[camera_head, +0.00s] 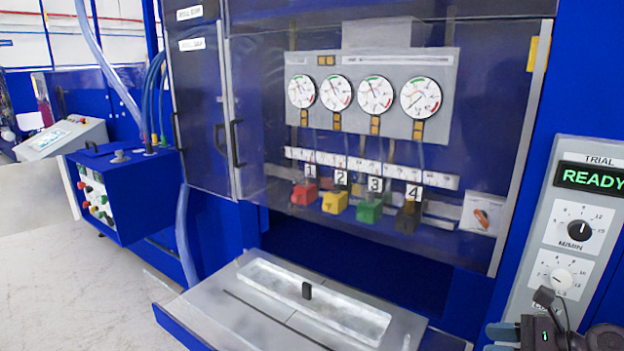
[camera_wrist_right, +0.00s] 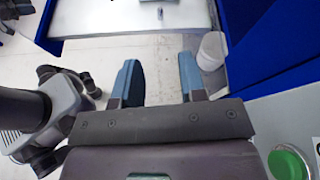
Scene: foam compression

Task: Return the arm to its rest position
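My right gripper (camera_wrist_right: 158,82) points down in the right wrist view, its two blue-grey fingers apart with only pale floor between them. In the head view part of my right gripper (camera_head: 502,336) shows at the bottom right corner, below the control panel (camera_head: 575,240). It touches nothing that I can see. My left gripper does not show in the head view. The panel's display reads READY, with two knobs under it.
A blue machine has a clear door (camera_head: 265,130), several gauges and numbered coloured blocks. Its grey tray (camera_head: 230,300) juts out in front. A blue box (camera_head: 125,195) stands at left. A green button (camera_wrist_right: 287,164) and a white bin (camera_wrist_right: 211,52) are near my right wrist.

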